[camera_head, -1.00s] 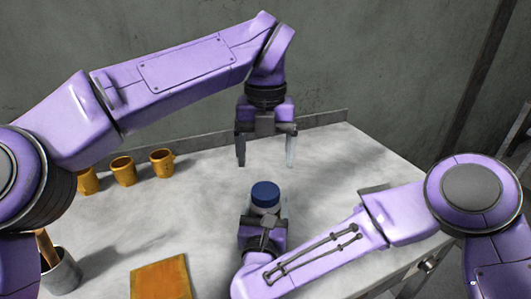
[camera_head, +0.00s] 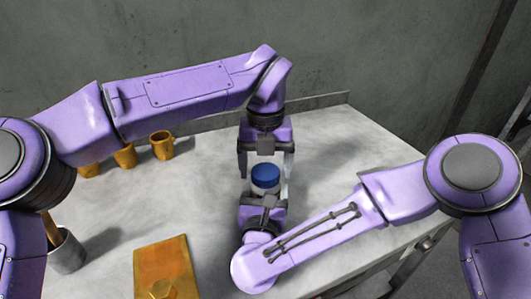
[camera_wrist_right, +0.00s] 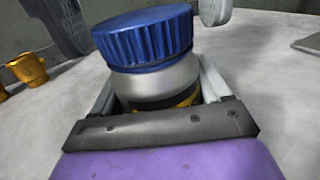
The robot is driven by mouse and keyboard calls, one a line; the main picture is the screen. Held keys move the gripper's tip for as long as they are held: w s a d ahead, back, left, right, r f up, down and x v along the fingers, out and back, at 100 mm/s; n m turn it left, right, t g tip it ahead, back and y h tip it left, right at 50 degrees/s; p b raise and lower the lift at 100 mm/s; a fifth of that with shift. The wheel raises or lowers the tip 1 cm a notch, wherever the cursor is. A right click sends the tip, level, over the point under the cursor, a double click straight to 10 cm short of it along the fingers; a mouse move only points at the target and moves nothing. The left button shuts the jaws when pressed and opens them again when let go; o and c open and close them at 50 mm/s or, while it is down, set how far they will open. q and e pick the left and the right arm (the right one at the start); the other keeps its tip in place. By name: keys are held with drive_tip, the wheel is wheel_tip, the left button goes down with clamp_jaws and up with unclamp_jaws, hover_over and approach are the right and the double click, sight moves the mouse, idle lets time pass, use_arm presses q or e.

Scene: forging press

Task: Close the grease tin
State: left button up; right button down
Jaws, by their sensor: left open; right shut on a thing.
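The grease tin is a silver jar (camera_wrist_right: 155,82) with a dark and yellow band; it also shows in the head view (camera_head: 264,188). Its ribbed blue lid (camera_wrist_right: 145,36) sits on top, also seen in the head view (camera_head: 265,175). I cannot tell whether it is screwed down. My right gripper (camera_head: 263,203) is shut on the jar's body and holds it upright from the near side. My left gripper (camera_head: 265,168) points down from above, open, with one finger on each side of the lid. Its fingertips show apart from the lid in the right wrist view.
Several orange mugs (camera_head: 162,145) stand at the back left of the pale table (camera_head: 340,150). A grey pot (camera_head: 67,252) with a wooden handle stands at the left. An orange board (camera_head: 165,262) with a small brass-coloured object lies in front. The table's right side is clear.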

use_arm(q)
drive_tip(key=shift+f, duration=0.1)
drive_tip(key=c, duration=1.1)
drive_tip(key=o, duration=1.3)
drive_tip(key=shift+c, duration=0.2)
wheel_tip(320, 180, up, 12)
use_arm(e)
unclamp_jaws()
use_arm(q)
drive_tip(key=shift+f+b, duration=0.65)
drive_tip(key=shift+b, duration=0.05)
use_arm(e)
drive_tip(key=s, duration=0.7)
drive_tip(key=s+a, duration=0.1)
drive_tip(key=s, duration=0.2)
drive_tip(key=shift+s, duration=0.3)
